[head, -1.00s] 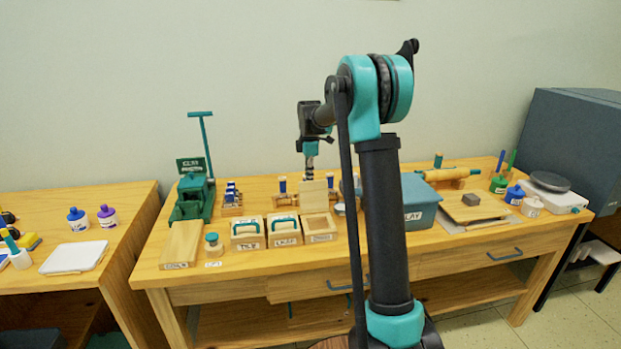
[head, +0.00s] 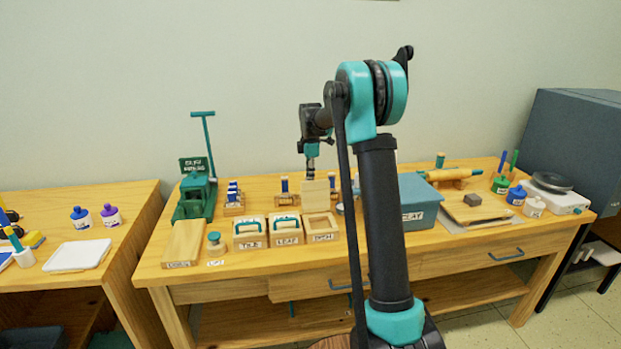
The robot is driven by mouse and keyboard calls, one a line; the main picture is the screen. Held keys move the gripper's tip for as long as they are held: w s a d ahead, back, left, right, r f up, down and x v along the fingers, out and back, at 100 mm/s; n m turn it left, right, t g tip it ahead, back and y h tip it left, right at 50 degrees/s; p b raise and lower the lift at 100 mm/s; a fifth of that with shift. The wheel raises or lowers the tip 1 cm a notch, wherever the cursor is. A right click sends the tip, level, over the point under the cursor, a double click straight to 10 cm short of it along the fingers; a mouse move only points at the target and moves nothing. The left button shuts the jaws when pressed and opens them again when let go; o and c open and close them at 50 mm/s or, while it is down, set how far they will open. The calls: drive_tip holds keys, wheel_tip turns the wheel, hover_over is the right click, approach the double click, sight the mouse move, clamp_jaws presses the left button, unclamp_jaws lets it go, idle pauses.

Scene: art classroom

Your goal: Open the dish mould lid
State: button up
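The dish mould (head: 321,237) is the rightmost of three small wooden boxes in a row on the long workbench. Its label is small and seems to read DISH. Its top is open and shows a pale recess. A pale wooden panel, its lid (head: 315,195), stands about upright at the back edge of the box. My gripper (head: 311,172) points down at the top edge of this lid, close above or just behind it. Whether it touches the lid is unclear. Its fingers are too small and partly hidden to tell open from shut.
The tile mould (head: 250,243) and leaf mould (head: 286,239) stand to the left, closed, with teal handles. A green press (head: 195,197) is at the back left. A blue-grey clay box (head: 418,205) stands right of my arm. The bench's front strip is mostly clear.

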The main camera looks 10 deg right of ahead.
drive_tip(key=o, duration=0.4)
drive_tip(key=shift+w+f, duration=0.5)
drive_tip(key=shift+f, duration=0.25)
drive_tip(key=shift+s+r, duration=0.1)
drive_tip(key=shift+r, duration=0.05)
drive_tip(key=shift+s+r, duration=0.15)
drive_tip(key=shift+r, duration=1.85)
drive_tip(key=shift+s+r, duration=0.15)
drive_tip(key=shift+r, duration=1.85)
drive_tip(key=shift+s, duration=0.1)
